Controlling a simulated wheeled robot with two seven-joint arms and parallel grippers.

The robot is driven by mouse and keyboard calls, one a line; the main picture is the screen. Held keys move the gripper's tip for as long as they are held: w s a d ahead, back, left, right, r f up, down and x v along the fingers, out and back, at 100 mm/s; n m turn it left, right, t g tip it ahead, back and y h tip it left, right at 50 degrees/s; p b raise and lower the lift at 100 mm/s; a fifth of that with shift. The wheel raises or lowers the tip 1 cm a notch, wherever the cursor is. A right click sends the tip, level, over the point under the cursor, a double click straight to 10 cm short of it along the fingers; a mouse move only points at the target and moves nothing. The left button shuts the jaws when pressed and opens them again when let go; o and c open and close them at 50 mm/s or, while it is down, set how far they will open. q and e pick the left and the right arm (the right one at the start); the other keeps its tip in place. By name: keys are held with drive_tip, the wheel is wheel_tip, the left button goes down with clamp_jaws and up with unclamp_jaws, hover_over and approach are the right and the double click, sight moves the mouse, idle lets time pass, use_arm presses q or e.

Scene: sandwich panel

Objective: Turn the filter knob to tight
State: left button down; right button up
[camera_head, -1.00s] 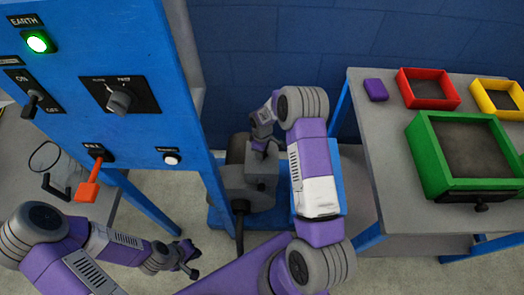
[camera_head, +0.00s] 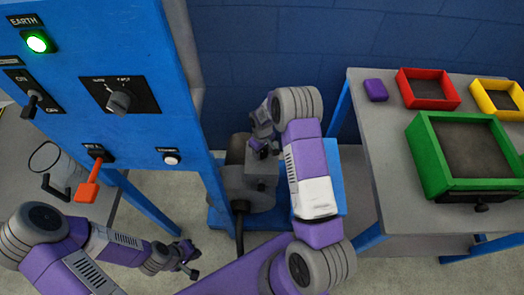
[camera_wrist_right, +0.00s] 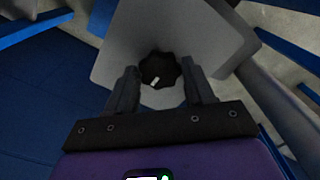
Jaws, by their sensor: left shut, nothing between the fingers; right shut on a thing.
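A dark, lobed knob with a white mark (camera_wrist_right: 160,70) sits on a grey machine body (camera_wrist_right: 205,35) in the right wrist view. No label for tight can be read there. My right gripper (camera_wrist_right: 161,84) has a finger on each side of the knob and is shut on it. In the head view my right gripper (camera_head: 264,150) is at the top of the grey machine (camera_head: 247,192), and its fingers and arm hide the knob. My left gripper (camera_head: 190,262) is shut and empty, low at the left, apart from the machine.
A blue panel (camera_head: 160,55) at the left carries a grey dial (camera_head: 120,101), a green light (camera_head: 37,42), a black switch (camera_head: 33,103) and an orange lever (camera_head: 90,182). A grey table (camera_head: 385,170) at the right holds red, yellow and green trays and a purple block (camera_head: 376,90).

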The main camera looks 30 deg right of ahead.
sight(262, 153)
drive_tip(key=shift+d, duration=0.1)
drive_tip(key=o, duration=1)
wheel_tip(262, 153, up, 8)
drive_tip(key=p, duration=0.2)
drive_tip(key=shift+f+p, duration=0.2)
drive_tip(key=shift+p, duration=0.1)
drive_tip(key=s+a+f+m+y+p, duration=0.1)
drive_tip(key=s+a, duration=0.5)
drive_tip(key=s, duration=0.1)
drive_tip(key=s+a+f+m+y+p, duration=0.1)
drive_tip(key=s+a+f+m, duration=0.1)
drive_tip(key=s+a, duration=0.5)
drive_tip(key=s+a+f+m+y+p, duration=0.1)
drive_tip(key=s+a+m+y, duration=0.1)
drive_tip(key=s+a, duration=0.5)
drive_tip(key=shift+s+a+f+t+p, duration=0.15)
drive_tip(key=shift+s+t+p, duration=0.2)
drive_tip(key=shift+s, duration=0.35)
